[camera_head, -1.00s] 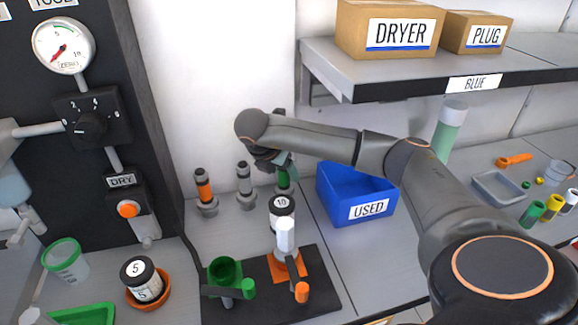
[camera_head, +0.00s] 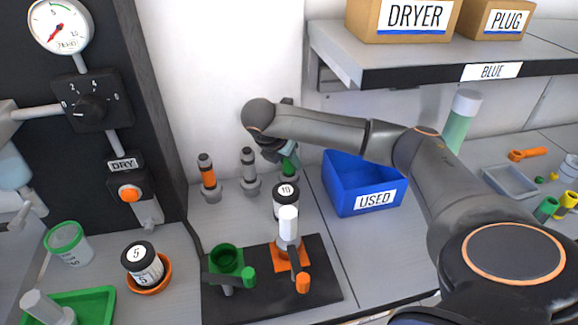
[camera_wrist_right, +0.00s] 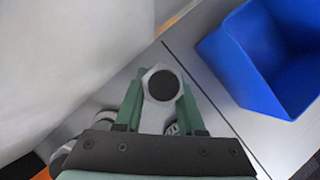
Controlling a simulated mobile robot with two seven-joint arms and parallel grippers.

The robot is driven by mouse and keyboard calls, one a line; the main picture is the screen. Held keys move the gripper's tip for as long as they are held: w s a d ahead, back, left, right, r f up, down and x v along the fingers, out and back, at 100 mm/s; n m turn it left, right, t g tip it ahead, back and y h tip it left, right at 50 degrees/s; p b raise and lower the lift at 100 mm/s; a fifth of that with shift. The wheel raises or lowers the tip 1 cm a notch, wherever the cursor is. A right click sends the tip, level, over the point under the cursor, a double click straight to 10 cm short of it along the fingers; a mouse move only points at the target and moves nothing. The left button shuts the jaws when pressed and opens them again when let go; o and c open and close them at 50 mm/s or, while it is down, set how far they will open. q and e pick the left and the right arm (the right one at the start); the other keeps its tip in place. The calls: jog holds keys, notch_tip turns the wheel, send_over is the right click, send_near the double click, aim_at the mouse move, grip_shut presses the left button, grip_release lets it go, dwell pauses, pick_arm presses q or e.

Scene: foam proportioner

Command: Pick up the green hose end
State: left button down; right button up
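The green hose end (camera_head: 288,168) stands upright at the right of a row of hose ends near the back wall, partly hidden by my right gripper. In the right wrist view its grey hexagonal top with a dark centre (camera_wrist_right: 161,85) sits between the two green fingers. My right gripper (camera_wrist_right: 162,100) reaches around it from above, fingers apart on either side; it also shows in the head view (camera_head: 284,154). Some space seems to show between fingers and hose end, and I see no clear grip. My left gripper is not in view.
An orange-banded hose end (camera_head: 208,180) and a grey one (camera_head: 249,175) stand to the left. The blue USED bin (camera_head: 340,195) is close on the right. A black bottle marked 10 (camera_head: 286,197) and a dark mat (camera_head: 325,280) lie in front.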

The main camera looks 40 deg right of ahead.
grip_shut()
jog(key=shift+d+r, duration=0.15)
jog(key=shift+r, duration=0.1)
dwell(0.3)
